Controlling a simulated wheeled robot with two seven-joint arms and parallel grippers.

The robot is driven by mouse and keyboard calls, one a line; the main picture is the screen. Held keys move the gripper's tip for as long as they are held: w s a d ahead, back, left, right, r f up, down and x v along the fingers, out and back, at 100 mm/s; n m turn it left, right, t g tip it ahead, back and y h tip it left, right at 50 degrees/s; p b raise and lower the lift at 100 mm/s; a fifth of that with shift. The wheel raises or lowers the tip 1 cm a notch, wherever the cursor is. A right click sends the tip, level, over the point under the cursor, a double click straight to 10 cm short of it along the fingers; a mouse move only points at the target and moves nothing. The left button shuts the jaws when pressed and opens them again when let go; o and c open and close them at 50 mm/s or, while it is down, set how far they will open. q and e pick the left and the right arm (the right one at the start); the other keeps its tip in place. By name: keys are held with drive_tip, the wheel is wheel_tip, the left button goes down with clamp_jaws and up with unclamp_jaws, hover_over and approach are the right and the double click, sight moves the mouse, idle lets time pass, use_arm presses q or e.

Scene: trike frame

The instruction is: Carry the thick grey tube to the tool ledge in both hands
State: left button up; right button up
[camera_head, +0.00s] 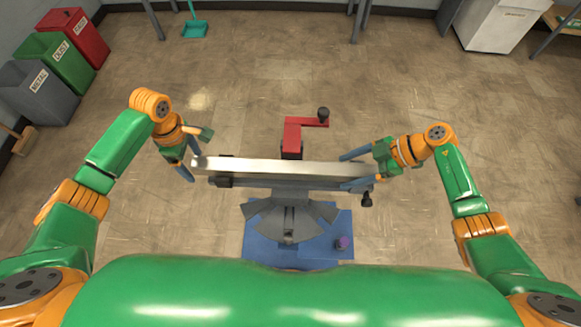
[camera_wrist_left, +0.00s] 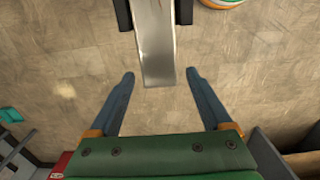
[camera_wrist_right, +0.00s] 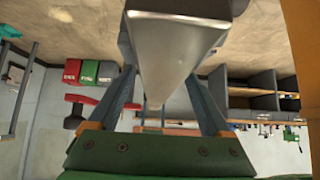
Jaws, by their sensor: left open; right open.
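The thick grey tube (camera_head: 270,167) lies level across a grey work stand (camera_head: 290,215). My left gripper (camera_head: 192,163) is open at the tube's left end. In the left wrist view that end (camera_wrist_left: 158,62) lies between the spread fingertips (camera_wrist_left: 160,74), with gaps at both sides. My right gripper (camera_head: 350,170) is open around the tube's right end, one finger on each side. In the right wrist view the tube (camera_wrist_right: 170,50) runs between the fingers (camera_wrist_right: 163,95); I cannot tell whether they touch it. I cannot identify the tool ledge for certain.
The stand has a blue base (camera_head: 255,235) and a red clamp arm (camera_head: 292,135) behind the tube. Several bins (camera_head: 62,58) stand at the far left, a white cabinet (camera_head: 495,25) at the far right. Tools hang by shelving (camera_wrist_right: 262,118). The floor between is mostly clear.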

use_arm(q)
drive_tip(key=shift+f, duration=0.1)
use_arm(e)
drive_tip(key=shift+s+a+f, duration=0.1)
use_arm(q)
drive_tip(key=shift+c, duration=0.7)
use_arm(e)
drive_tip(key=shift+c, duration=0.7)
use_arm(q)
clamp_jaws()
use_arm(e)
clamp_jaws()
